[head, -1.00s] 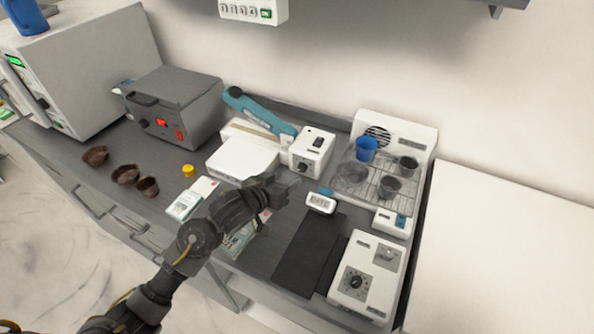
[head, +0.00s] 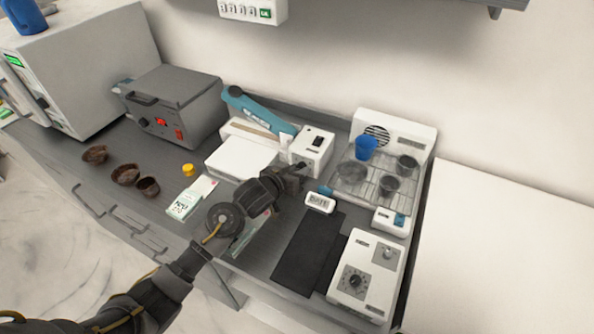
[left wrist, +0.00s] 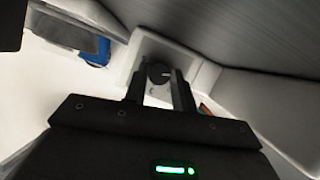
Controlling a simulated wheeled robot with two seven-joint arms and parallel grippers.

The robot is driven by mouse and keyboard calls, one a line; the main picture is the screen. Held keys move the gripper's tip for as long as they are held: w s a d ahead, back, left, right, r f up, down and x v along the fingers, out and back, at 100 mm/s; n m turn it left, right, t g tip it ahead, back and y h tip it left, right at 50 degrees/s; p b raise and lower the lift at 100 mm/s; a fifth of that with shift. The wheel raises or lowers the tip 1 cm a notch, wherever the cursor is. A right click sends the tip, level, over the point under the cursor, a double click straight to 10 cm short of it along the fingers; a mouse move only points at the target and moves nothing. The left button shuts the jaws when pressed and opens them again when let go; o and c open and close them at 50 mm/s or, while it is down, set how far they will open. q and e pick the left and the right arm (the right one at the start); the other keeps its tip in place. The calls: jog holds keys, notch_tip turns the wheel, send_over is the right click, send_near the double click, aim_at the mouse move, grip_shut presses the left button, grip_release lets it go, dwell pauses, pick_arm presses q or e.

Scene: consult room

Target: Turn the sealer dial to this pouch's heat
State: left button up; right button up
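The sealer (head: 243,157) is a white device with a teal lever (head: 258,112) and a white control box (head: 318,148) at its right end. Its dark round dial shows in the left wrist view (left wrist: 158,72), with a pale pointer mark; in the head view my gripper mostly hides it. My left gripper (head: 298,172) is at the front of the control box. In the left wrist view its two fingers (left wrist: 160,92) are apart, with the dial between their tips; I cannot tell whether they touch it. A pale pouch (head: 250,234) lies partly hidden behind my left arm. My right gripper is not in view.
A green-and-white box (head: 186,203) and a yellow cap (head: 188,170) lie left of my arm. A small white display (head: 320,203), a black mat (head: 306,254) and a white unit with knobs (head: 366,277) are to the right. A rack (head: 374,187) holds cups.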

pick_arm(q)
jog(key=c, duration=0.4)
jog(key=m+y, duration=0.2)
jog(key=shift+d+r+m+t, duration=0.1)
jog(key=shift+d+m+t, duration=0.1)
jog(key=shift+m+t, duration=0.2)
jog(key=shift+s+m+y+p, duration=0.1)
jog(key=shift+m+y+p, duration=0.4)
jog(key=shift+m+p, duration=0.35)
jog(key=shift+t, duration=0.3)
jog(key=o, duration=1)
jog(key=shift+d, duration=0.1)
